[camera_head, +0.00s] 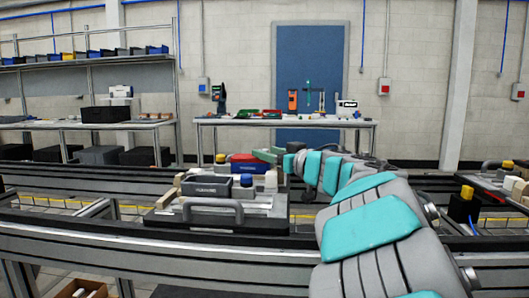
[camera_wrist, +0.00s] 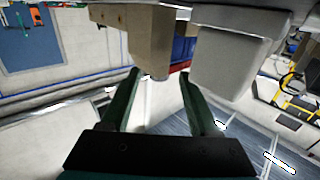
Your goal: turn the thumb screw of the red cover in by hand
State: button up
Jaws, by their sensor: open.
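The red cover (camera_head: 250,158) sits on top of a blue part on the pallet fixture, in the middle of the head view. In the wrist view only a small strip of red (camera_wrist: 182,67) shows beside blue (camera_wrist: 184,46), behind my right finger's tip. I cannot make out the thumb screw in either view. My gripper (camera_wrist: 159,76) is open, with two dark green fingers apart. In the head view my arm reaches in from the right, over the fixture's right side.
The fixture plate (camera_head: 170,222) has a grey handle (camera_head: 213,203) at its front. A pale grey block (camera_wrist: 232,66) stands close right of my fingers. Conveyor rails (camera_head: 100,236) run across.

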jog(key=shift+v, duration=2.6)
jog(key=shift+r, duration=0.1)
